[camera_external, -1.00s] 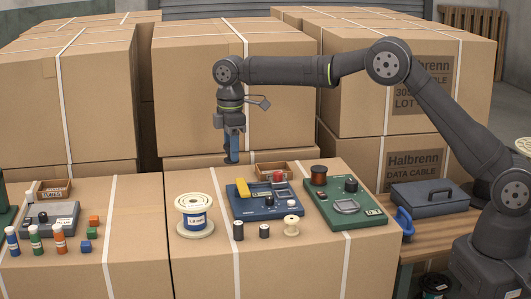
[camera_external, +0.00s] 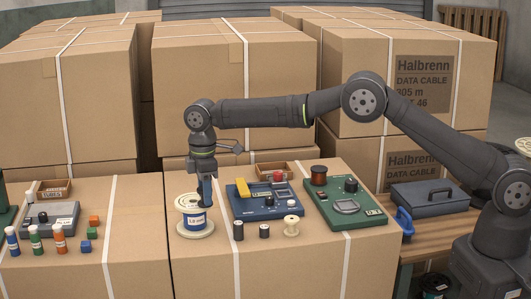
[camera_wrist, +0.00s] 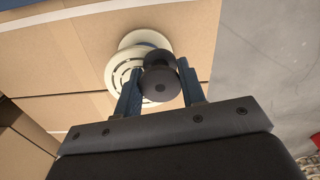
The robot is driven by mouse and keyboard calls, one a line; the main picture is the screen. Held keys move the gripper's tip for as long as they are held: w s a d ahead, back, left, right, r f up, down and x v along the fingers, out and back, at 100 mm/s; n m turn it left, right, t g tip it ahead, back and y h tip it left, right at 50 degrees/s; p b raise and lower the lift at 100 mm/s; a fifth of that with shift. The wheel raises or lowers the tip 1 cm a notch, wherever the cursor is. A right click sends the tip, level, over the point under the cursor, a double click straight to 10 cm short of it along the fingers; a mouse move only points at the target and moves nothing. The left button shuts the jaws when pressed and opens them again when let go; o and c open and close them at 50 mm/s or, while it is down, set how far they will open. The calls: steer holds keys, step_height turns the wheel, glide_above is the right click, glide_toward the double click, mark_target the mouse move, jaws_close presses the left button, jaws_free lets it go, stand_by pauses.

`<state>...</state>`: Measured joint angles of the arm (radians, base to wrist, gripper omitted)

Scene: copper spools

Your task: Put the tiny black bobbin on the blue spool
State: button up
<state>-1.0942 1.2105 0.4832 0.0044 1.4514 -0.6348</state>
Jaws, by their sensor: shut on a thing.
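The blue spool (camera_external: 190,219), cream-flanged with a blue label band, stands upright on the front carton. My gripper (camera_external: 206,203) is low at the right part of its top in the external view. In the wrist view, my gripper (camera_wrist: 158,72) is shut on a black bobbin (camera_wrist: 160,84), with one blue finger on each side. The spool's slotted pale top (camera_wrist: 118,74) lies behind the bobbin in that view. The held bobbin cannot be made out in the external view. I cannot tell whether it touches the spool.
Two dark bobbins (camera_external: 238,230) (camera_external: 264,231) and a cream spool (camera_external: 291,225) stand right of the blue spool. Small coloured blocks (camera_external: 86,247) lie on the left carton. The front carton's near part is clear.

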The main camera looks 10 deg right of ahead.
steer(key=shift+f, duration=0.1)
steer(key=o, duration=1)
step_height(320, 180, up, 12)
steer(key=shift+r, duration=0.15)
step_height(320, 180, down, 12)
steer(key=shift+r, duration=1.95)
